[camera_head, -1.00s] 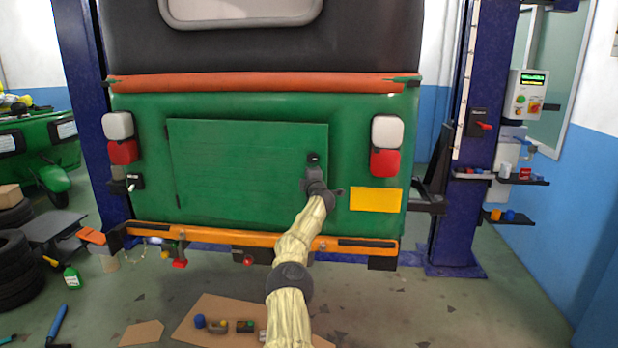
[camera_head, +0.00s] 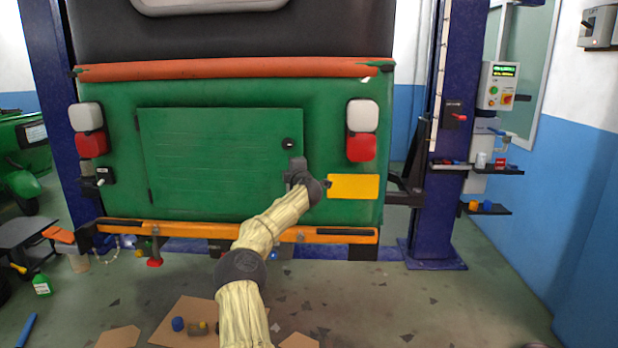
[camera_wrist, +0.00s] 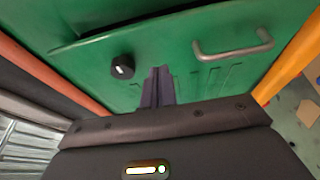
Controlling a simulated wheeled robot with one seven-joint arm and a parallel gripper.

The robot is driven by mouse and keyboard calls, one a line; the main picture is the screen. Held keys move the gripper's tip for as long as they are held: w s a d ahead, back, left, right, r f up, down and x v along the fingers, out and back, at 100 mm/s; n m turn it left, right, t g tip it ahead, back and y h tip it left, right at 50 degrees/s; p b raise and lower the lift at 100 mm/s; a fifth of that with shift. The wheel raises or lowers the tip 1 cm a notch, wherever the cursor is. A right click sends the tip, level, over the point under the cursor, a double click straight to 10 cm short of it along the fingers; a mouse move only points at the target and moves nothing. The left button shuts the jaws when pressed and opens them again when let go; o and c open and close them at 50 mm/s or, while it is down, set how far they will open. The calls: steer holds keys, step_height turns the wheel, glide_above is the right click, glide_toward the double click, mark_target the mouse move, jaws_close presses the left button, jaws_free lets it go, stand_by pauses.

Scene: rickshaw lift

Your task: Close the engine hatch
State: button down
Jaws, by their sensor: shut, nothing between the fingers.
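The engine hatch (camera_head: 215,165) is a green panel in the rickshaw's green rear, with hinges along its left side. In the head view it looks nearly flush. In the wrist view a dark gap (camera_wrist: 150,17) runs along one edge of it. A round black knob (camera_head: 289,143) sits near the hatch's right edge; it also shows in the wrist view (camera_wrist: 121,67). A grey bar handle (camera_wrist: 232,45) shows in the wrist view. My gripper (camera_head: 297,162) is shut and empty, just below the knob. Its fingertips (camera_wrist: 158,72) lie between knob and handle; contact cannot be told.
An orange bumper (camera_head: 200,231) runs below the hatch, with a yellow plate (camera_head: 353,187) and tail lamp (camera_head: 361,145) to the right. A blue lift post (camera_head: 445,190) stands right of the rickshaw. Cardboard and small parts (camera_head: 178,324) lie on the floor.

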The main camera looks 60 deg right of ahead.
steer(key=s, duration=0.6)
steer(key=shift+d, duration=0.35)
